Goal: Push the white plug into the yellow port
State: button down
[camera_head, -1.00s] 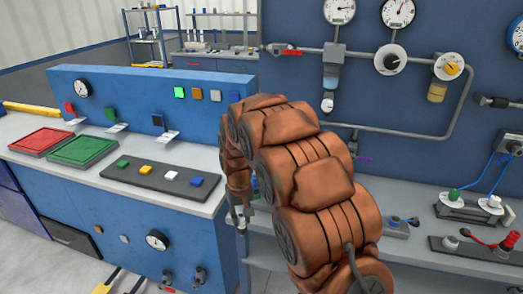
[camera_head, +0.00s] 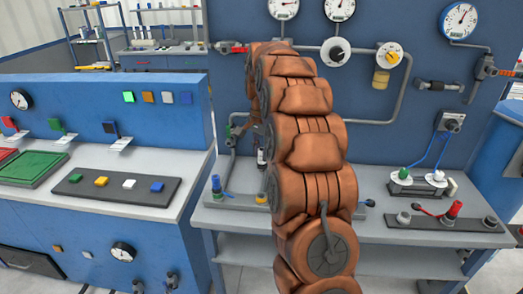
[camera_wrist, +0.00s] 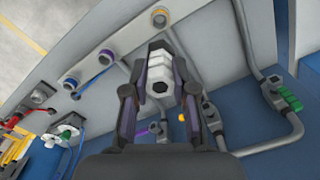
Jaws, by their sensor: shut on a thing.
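The white plug (camera_wrist: 160,77) is a hexagonal piece between the two dark fingers of my gripper (camera_wrist: 160,62) in the wrist view. The gripper is shut on it.
Grey pipes with a green fitting (camera_wrist: 290,102) run at the right. The head view shows a workbench (camera_head: 385,235) with connectors on it.

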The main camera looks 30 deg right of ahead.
jog(key=shift+f+b, duration=0.55)
jog(key=shift+f, duration=4.05)
jog(key=shift+a, duration=0.1)
jog(key=shift+f+b, duration=1.2)
jog(key=shift+f, duration=0.45)
jog(key=c, duration=0.9)
grip_release()
jog(key=shift+o, duration=0.2)
jog(key=shift+r, duration=0.1)
